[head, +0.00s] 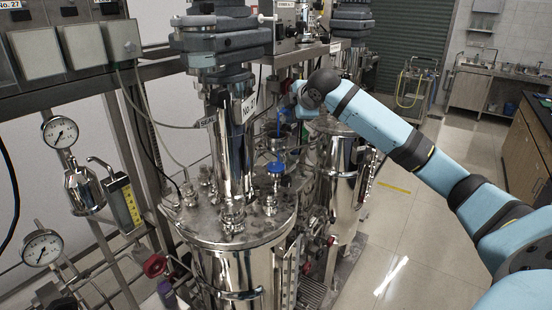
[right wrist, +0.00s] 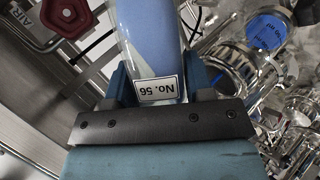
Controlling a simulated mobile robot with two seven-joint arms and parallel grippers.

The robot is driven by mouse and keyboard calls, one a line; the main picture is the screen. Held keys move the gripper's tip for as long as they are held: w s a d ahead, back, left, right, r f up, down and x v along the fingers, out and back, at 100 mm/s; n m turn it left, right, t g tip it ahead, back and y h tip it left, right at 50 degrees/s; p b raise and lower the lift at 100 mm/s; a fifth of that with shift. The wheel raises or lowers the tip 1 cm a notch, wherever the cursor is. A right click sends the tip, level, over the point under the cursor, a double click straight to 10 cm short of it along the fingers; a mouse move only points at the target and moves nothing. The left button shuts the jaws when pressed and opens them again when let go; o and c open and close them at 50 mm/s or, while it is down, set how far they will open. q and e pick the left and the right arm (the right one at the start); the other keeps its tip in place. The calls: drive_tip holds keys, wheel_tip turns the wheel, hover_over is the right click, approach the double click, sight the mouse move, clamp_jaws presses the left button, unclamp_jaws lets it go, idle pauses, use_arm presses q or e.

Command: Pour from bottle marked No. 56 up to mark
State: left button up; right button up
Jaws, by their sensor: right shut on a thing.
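The bottle marked No. 56 (right wrist: 152,35) fills the top middle of the right wrist view. It looks clear, with pale blue inside, and its white label (right wrist: 158,90) shows upside down. My right gripper (right wrist: 160,72) is shut on it, with one finger on each side. The bottle's mouth and the fill mark are not visible there. In the head view my right arm reaches in from the right, and the gripper (head: 289,111) is partly hidden behind the steel vessels' fittings.
A steel vessel (head: 222,262) with a No. 27 label stands in front, a second vessel (head: 340,185) behind it. Gauges (head: 60,132) and a yellow scale (head: 124,202) are left. Floor at right is clear.

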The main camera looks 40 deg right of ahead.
drive_tip(key=shift+a+r+n+h, duration=0.1)
drive_tip(key=shift+r+n+h, duration=0.05)
drive_tip(key=shift+n+h, duration=0.95)
idle(6.9)
